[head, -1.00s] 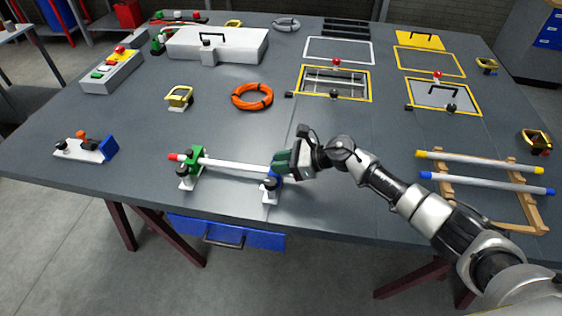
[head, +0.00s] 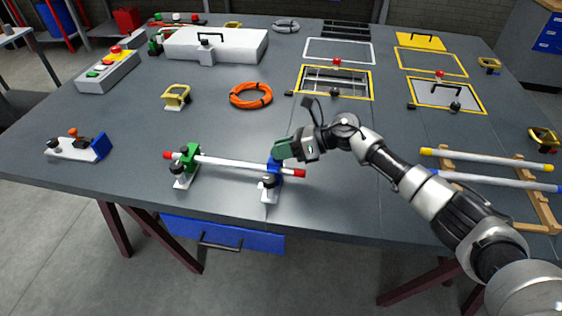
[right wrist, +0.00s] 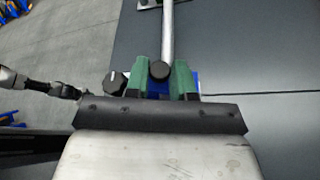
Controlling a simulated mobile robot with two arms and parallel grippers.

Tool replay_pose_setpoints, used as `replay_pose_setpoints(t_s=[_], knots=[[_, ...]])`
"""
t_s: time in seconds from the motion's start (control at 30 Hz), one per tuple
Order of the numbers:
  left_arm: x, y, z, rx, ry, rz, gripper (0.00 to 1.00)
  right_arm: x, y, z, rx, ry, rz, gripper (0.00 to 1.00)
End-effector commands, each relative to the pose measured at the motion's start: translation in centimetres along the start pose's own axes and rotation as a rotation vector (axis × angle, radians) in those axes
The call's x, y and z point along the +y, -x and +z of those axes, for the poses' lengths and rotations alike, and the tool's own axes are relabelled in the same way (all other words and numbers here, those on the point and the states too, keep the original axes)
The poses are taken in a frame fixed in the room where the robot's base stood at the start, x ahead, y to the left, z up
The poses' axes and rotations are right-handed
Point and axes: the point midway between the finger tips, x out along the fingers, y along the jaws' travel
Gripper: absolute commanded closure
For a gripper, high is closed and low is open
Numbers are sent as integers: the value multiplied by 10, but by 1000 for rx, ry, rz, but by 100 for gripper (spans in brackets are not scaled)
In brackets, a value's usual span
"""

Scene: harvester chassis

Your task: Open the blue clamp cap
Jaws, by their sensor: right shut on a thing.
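The blue clamp (head: 274,165) stands near the front edge of the table on a white base with a black knob. A white rod (head: 235,163) with red ends runs through it to a green clamp (head: 187,157) on the left. My right gripper (head: 282,151) is at the top of the blue clamp. In the right wrist view its green fingers (right wrist: 161,82) are on both sides of a blue part (right wrist: 157,90), shut on the blue cap, with the grey rod leading away beyond. The fingers hide much of the cap. My left gripper is not in view.
A small white fixture with a blue block (head: 80,148) is at the left. An orange ring (head: 251,95) lies behind the clamps. A wooden rack with two rods (head: 490,170) is at the right. A blue drawer (head: 222,234) is below the table edge.

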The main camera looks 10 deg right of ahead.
Motion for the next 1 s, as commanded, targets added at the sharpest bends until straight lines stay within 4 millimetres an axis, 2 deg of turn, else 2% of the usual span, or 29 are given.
replay_pose_setpoints(t_s=[0.03, 0.33, 0.57, 0.97, 1.0], knots=[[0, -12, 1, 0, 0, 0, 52, -5, -1, -2, -1, -29, 12, 100], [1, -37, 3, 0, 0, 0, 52, -13, 3, 6, -1, -183, 74, 100], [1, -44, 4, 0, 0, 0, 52, -16, 4, 10, -1, -234, 96, 100], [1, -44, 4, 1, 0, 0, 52, -16, 5, 11, -2, -242, 99, 100], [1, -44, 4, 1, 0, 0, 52, -16, 5, 11, -2, -242, 99, 75]])
